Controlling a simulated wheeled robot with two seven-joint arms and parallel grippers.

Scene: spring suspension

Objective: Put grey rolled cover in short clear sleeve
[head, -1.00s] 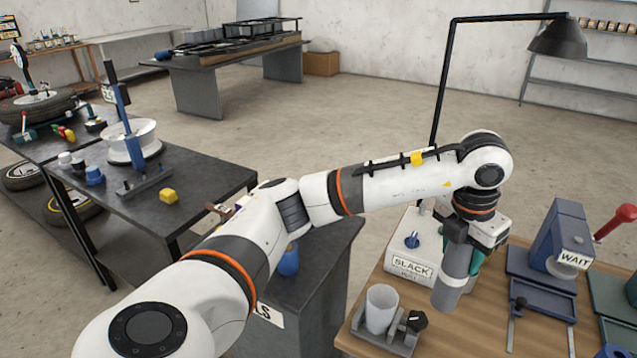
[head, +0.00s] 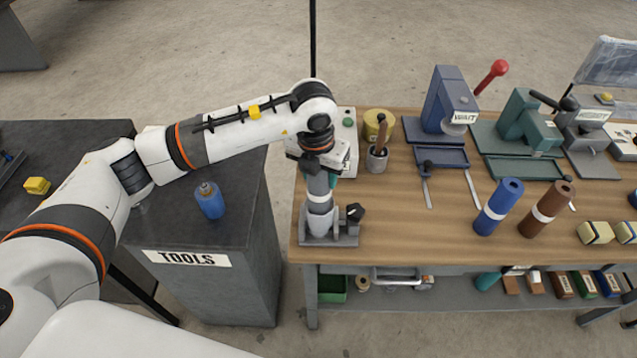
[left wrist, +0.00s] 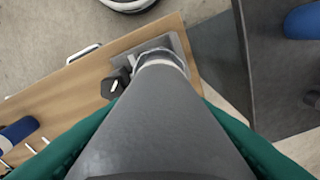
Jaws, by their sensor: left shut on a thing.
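My left gripper (head: 319,172) is shut on the grey rolled cover (head: 318,186), a dark grey upright cylinder with a white band near its lower end. The short clear sleeve (head: 318,228) stands in a grey holder (head: 345,237) with a black knob at the table's near left. The cover is lined up with the sleeve, and its lower end appears to be inside the mouth; how deep I cannot tell. In the left wrist view the cover (left wrist: 158,120) runs between the green fingers to the holder (left wrist: 185,55). My right gripper is out of view.
A blue roll (head: 498,207) and a brown roll (head: 546,210) stand to the right. Behind are a pen cup (head: 377,158), a white box (head: 346,150) and the blue WAIT press (head: 445,105). A dark TOOLS cabinet (head: 230,240) with a blue bottle stands left.

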